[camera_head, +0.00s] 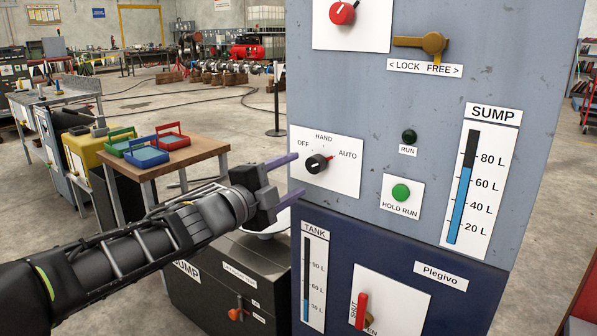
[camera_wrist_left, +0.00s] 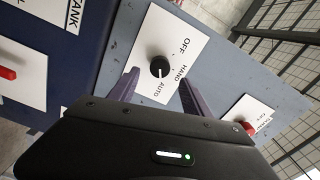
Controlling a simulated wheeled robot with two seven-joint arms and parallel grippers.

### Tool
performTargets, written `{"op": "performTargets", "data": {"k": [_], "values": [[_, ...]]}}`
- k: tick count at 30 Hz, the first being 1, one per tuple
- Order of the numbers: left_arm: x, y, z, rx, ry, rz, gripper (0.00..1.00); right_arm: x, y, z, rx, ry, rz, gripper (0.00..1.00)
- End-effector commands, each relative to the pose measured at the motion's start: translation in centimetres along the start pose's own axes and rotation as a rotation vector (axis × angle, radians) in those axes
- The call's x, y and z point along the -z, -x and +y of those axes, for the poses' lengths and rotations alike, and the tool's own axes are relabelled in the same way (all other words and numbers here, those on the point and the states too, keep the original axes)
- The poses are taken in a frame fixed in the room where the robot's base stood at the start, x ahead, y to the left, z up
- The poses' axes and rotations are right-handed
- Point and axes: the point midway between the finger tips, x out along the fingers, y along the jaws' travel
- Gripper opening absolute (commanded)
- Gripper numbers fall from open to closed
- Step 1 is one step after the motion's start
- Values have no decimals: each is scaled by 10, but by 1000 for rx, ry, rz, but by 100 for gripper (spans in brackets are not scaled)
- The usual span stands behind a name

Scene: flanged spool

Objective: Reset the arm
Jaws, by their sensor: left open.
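My left gripper (camera_head: 287,180) is open and empty in front of the blue-grey control panel (camera_head: 375,105). In the head view its two purple fingers point at the black selector knob (camera_head: 317,164) on a white plate marked OFF, HAND and AUTO. In the left wrist view, the knob (camera_wrist_left: 160,67) shows between and beyond the two spread fingers of the gripper (camera_wrist_left: 158,88). I see no contact with the knob, though the exact gap is hard to tell. My right gripper is not in view.
The panel also carries a green HOLD RUN button (camera_head: 401,193), a brass lock lever (camera_head: 421,43) and a red-handled valve (camera_head: 362,310). A dark sump tank (camera_head: 225,290) stands below my left arm. A wooden table (camera_head: 190,152) with coloured trays stands behind it.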

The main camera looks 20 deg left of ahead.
Motion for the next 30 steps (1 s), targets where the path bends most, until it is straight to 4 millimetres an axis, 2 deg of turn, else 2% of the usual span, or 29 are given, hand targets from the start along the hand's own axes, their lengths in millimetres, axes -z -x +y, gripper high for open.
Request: {"op": "performTargets", "data": {"k": [10, 13, 15, 17, 20, 21, 23, 24, 26, 27, 29, 30], "values": [[0, 0, 1, -1, 22, -1, 57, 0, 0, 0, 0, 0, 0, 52], [-4, 0, 2, 9, 145, -16, 57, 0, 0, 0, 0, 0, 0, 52], [-7, -1, 16, 5, 293, -35, 57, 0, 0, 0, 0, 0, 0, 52], [-11, -9, 49, -29, 451, -62, 57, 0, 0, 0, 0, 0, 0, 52], [-19, -18, 115, -102, 694, -128, 57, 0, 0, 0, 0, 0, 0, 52], [-22, -20, 146, -137, 790, -163, 57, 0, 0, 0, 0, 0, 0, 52], [-25, -21, 196, -191, 929, -225, 57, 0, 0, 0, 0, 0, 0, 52], [-26, -19, 229, -228, 1019, -272, 57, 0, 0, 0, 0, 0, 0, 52], [-27, -12, 279, -281, 1144, -350, 57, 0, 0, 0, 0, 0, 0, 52], [-26, -5, 312, -316, 1220, -405, 57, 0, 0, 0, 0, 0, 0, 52], [-24, 9, 361, -367, 1327, -495, 57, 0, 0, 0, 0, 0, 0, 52], [-21, 20, 392, -400, 1392, -558, 57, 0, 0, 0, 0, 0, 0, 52]]}}
